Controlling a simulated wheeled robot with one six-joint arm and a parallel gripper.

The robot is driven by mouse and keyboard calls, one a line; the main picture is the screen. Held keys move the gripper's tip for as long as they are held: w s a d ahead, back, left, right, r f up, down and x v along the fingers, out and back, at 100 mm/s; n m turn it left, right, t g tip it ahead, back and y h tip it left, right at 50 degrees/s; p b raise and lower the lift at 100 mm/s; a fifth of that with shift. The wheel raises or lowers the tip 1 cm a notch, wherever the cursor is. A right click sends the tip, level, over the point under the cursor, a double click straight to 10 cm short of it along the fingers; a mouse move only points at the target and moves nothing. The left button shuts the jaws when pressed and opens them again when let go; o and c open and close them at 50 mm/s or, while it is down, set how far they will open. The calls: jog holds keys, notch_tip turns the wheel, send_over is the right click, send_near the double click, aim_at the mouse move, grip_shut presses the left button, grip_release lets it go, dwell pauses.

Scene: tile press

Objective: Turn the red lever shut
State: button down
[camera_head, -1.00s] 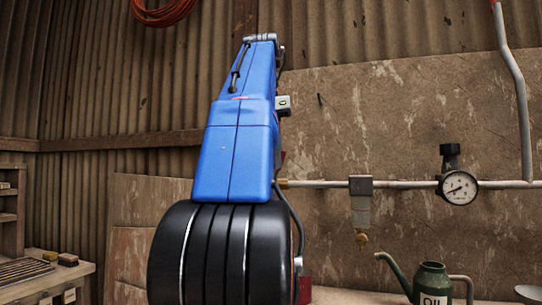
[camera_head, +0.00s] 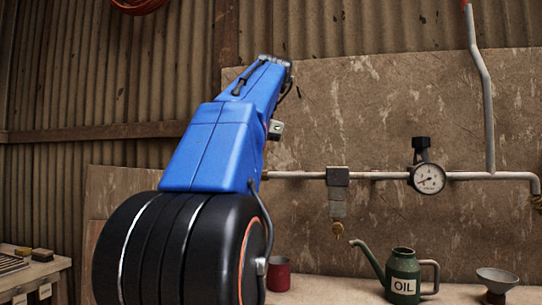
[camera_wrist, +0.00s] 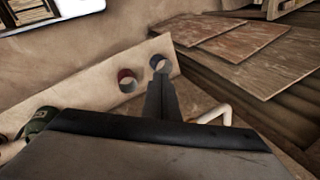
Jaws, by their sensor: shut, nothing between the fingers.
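A small red piece (camera_head: 467,3) shows at the top edge of the head view, at the upper end of a grey pipe (camera_head: 478,80). It is cut off, so I cannot tell whether it is the red lever or how it is turned. No lever shows clearly in the wrist view. My gripper (camera_wrist: 160,82) is shut and empty in the wrist view, its dark fingers together and pointing away over a pale surface. In the head view my raised arm hides the gripper.
A pipe with a pressure gauge (camera_head: 428,179) crosses the wall board. Below stand a green oil can (camera_head: 403,275), a red mug (camera_head: 279,273) and a funnel (camera_head: 497,281) on a bench. A side table (camera_head: 40,278) stands at left. The air before the board right of my arm is clear.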

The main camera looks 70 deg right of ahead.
jog(key=s+d+m+t+h, duration=0.2)
jog(key=s+d+t+h, duration=0.2)
jog(key=s+t, duration=0.35)
jog(key=s+d+m+t+h, duration=0.1)
jog(key=s+d+t+h, duration=0.25)
jog(key=s+t, duration=0.4)
jog(key=a+r+x, duration=0.1)
jog(key=a+x, duration=0.1)
jog(key=x, duration=1)
jog(key=shift+w, duration=0.4)
jog(key=shift+h, duration=0.25)
